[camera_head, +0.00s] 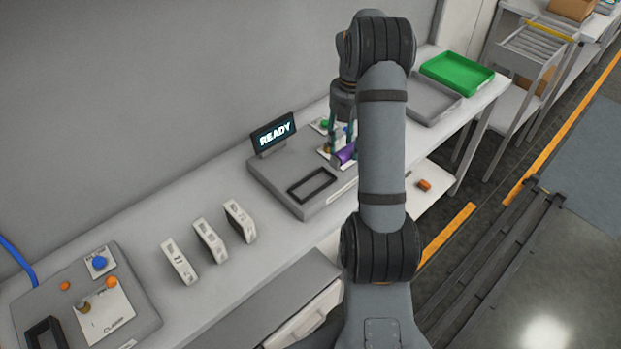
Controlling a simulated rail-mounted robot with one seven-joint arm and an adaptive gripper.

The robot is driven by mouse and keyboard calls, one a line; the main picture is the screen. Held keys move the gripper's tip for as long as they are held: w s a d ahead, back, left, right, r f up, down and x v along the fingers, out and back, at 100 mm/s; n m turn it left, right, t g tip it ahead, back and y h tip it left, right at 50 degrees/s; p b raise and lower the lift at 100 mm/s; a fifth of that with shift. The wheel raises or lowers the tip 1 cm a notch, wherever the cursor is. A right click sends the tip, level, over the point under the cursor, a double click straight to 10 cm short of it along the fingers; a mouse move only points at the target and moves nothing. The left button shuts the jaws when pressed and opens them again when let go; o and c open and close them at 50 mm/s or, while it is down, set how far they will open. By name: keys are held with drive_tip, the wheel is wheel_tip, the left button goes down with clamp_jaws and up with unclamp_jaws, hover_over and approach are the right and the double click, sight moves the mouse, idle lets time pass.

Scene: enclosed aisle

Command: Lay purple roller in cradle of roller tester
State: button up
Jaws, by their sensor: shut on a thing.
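The purple roller (346,154) shows just left of my arm, at the right part of the roller tester. My gripper (343,140) points down and is shut on the roller, with its dark fingers partly hidden by my forearm. The roller tester (273,176) is a grey box on the bench with a screen (273,133) reading READY and a black rectangular frame (311,185) on top. I cannot tell whether the roller touches the tester.
A grey tray (432,112) and a green tray (457,67) stand at the bench's far end. Several white units (210,241) stand left of the tester. A clamp panel (105,309) is at lower left. A small orange block (424,185) lies on a lower white surface.

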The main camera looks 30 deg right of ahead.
drive_tip(key=w+a+f, duration=0.1)
drive_tip(key=a, duration=0.2)
drive_tip(key=w+a+f+p, duration=0.1)
drive_tip(key=a+f, duration=0.1)
drive_tip(key=a, duration=0.1)
drive_tip(key=a+f, duration=0.2)
drive_tip(key=a, duration=0.1)
drive_tip(key=shift+w+p, duration=0.4)
drive_tip(key=shift+a+f, duration=0.15)
drive_tip(key=shift+f, duration=0.2)
wheel_tip(320, 180, down, 3)
drive_tip(key=shift+f+p, duration=0.1)
drive_tip(key=shift+p, duration=0.6)
drive_tip(key=shift+f, duration=0.1)
drive_tip(key=shift+f, duration=0.1)
drive_tip(key=shift+f+b, duration=0.2)
drive_tip(key=shift+b, duration=0.1)
drive_tip(key=o, duration=1.4)
drive_tip(key=shift+r, duration=0.1)
